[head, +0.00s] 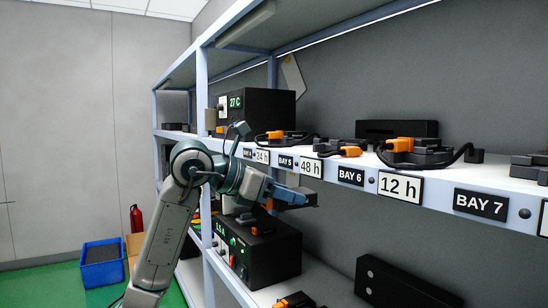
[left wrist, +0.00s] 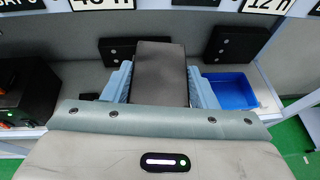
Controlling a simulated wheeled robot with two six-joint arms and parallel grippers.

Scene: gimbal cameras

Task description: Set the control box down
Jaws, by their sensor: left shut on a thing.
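My left gripper (head: 290,195) is shut on a dark box, which I take to be the control box (head: 309,197). In the head view the box is mostly hidden by the light blue fingers, just below the upper shelf's front edge. In the left wrist view the control box (left wrist: 160,75) is a plain dark block clamped between both fingers (left wrist: 160,88). It is held up in the air; its underside is hidden. My right gripper is in neither view.
The upper shelf (head: 450,184) carries bay labels and black devices with orange plugs. Below, a black unit (head: 262,256) with green lights stands on the lower shelf, with a dark plate (head: 398,285) to its right. A blue bin (head: 103,265) sits on the green floor.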

